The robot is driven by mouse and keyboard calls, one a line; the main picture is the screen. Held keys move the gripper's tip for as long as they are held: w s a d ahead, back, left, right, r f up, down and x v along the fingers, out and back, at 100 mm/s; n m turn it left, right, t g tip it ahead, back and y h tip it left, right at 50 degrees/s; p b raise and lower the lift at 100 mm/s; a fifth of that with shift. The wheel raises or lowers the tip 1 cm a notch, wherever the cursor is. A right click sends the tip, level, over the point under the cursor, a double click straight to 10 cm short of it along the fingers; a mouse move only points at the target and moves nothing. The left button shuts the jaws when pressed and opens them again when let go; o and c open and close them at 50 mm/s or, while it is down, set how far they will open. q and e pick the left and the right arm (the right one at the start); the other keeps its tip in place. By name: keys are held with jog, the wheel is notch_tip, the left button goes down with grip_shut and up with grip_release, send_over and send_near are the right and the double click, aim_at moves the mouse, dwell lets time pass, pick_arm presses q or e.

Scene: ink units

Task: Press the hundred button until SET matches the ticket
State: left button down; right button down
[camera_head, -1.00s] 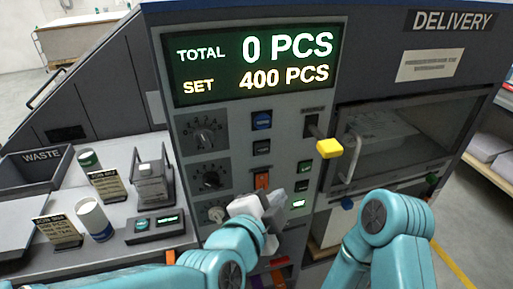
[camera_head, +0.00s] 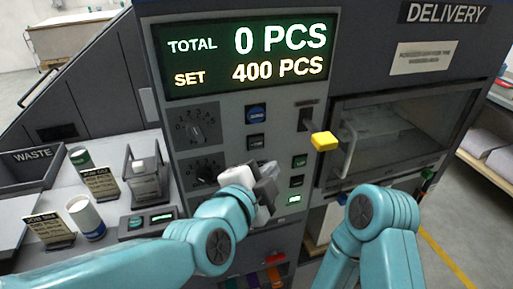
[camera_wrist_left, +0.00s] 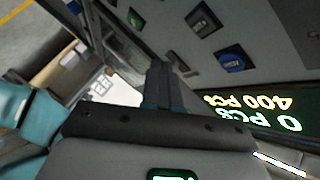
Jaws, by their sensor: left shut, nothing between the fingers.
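The display (camera_head: 245,55) on the machine reads TOTAL 0 PCS and SET 400 PCS; it also shows rotated in the left wrist view (camera_wrist_left: 262,112). Below it are a blue button (camera_head: 256,113) and a dark button (camera_head: 256,142); their labels are too small to read. The blue button also shows in the left wrist view (camera_wrist_left: 231,62). My left gripper (camera_head: 265,178) is shut and empty, in front of the panel below the dark button, hiding part of it. Two tickets stand on the left shelf, one behind (camera_head: 100,182) and one in front (camera_head: 48,230); their figures are unreadable.
Dials (camera_head: 198,127) lie left of the buttons. A yellow-handled lever (camera_head: 324,141) sticks out right of them, beside the glazed delivery door (camera_head: 385,125). White cups (camera_head: 86,217) and a waste bin (camera_head: 32,165) are at left. My right arm is at lower right.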

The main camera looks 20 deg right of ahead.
aim_at(256, 143)
pick_arm(q)
jog(key=shift+w+a+b, duration=0.15)
jog(key=shift+w+b, duration=0.8)
jog(key=shift+w, duration=1.65)
jog(key=shift+w, duration=0.45)
jog(key=shift+w+b, duration=0.45)
dwell(0.7)
jog(key=shift+s+r+p, duration=0.15)
jog(key=shift+s+p, duration=0.05)
jog(key=shift+p, duration=0.15)
jog(key=shift+s+p, duration=0.5)
jog(key=shift+s, duration=0.2)
